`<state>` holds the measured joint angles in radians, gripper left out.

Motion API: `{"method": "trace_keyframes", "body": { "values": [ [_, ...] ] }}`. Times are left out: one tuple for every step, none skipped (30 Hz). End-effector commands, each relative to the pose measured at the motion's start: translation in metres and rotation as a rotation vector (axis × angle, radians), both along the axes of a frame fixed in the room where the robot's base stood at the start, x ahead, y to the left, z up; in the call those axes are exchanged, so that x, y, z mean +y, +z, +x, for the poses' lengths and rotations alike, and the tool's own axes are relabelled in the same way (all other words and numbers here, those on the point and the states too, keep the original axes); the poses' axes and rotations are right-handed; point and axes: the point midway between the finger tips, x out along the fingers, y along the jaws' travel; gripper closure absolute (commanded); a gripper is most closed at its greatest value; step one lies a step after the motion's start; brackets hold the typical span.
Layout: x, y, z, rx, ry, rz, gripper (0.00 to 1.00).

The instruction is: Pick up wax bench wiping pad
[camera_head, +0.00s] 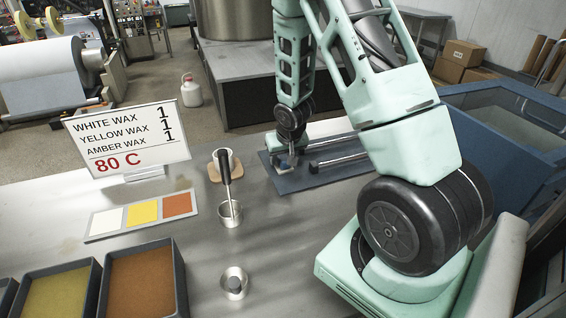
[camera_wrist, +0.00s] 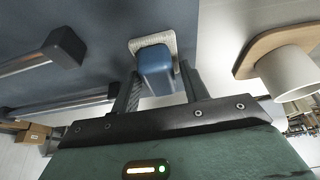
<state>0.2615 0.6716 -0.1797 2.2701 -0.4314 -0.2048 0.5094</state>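The wax bench wiping pad has a blue block handle (camera_wrist: 156,68) on a pale woven base (camera_wrist: 152,42); it lies on a dark blue-grey mat (camera_wrist: 95,60). In the head view it is a small blue patch, mostly hidden by my gripper (camera_head: 286,160), at the mat's left end. In the wrist view my gripper (camera_wrist: 160,92) is open, with one finger on each side of the blue handle. Narrow gaps show beside the handle, so the fingers do not appear closed on it.
Two dark-ended metal bars (camera_head: 338,160) lie on the mat right of my gripper. A white cup (camera_head: 224,160) on a wooden coaster stands to its left. Metal cups (camera_head: 230,214), a wax sign (camera_head: 128,140), colour swatches (camera_head: 142,212) and wax trays (camera_head: 142,280) occupy the left bench.

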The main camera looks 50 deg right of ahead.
Motion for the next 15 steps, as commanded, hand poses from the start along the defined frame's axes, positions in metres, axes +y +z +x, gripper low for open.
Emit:
{"method": "trace_keyframes", "body": {
  "values": [
    [0.0, 0.0, 0.0, 0.0, 0.0, 0.0, 0.78],
    [0.0, 0.0, 0.0, 0.0, 0.0, 0.0, 0.78],
    [0.0, 0.0, 0.0, 0.0, 0.0, 0.0, 0.78],
    [0.0, 0.0, 0.0, 0.0, 0.0, 0.0, 0.78],
    [0.0, 0.0, 0.0, 0.0, 0.0, 0.0, 0.78],
    [0.0, 0.0, 0.0, 0.0, 0.0, 0.0, 0.78],
    [0.0, 0.0, 0.0, 0.0, 0.0, 0.0, 0.78],
    [0.0, 0.0, 0.0, 0.0, 0.0, 0.0, 0.78],
    [0.0, 0.001, 0.0, 0.0, -0.001, 0.0, 0.78],
    [0.0, 0.002, 0.0, -0.001, -0.001, 0.0, 0.78],
    [0.0, 0.003, 0.0, -0.001, -0.001, 0.0, 0.78],
    [0.0, 0.006, 0.0, -0.002, -0.001, 0.0, 0.78],
    [0.0, 0.009, 0.001, -0.002, -0.001, 0.0, 0.78],
    [0.0, 0.013, 0.001, -0.003, -0.001, 0.0, 0.78],
    [-0.001, 0.019, 0.001, -0.004, -0.001, 0.0, 0.78]
  ]
}}
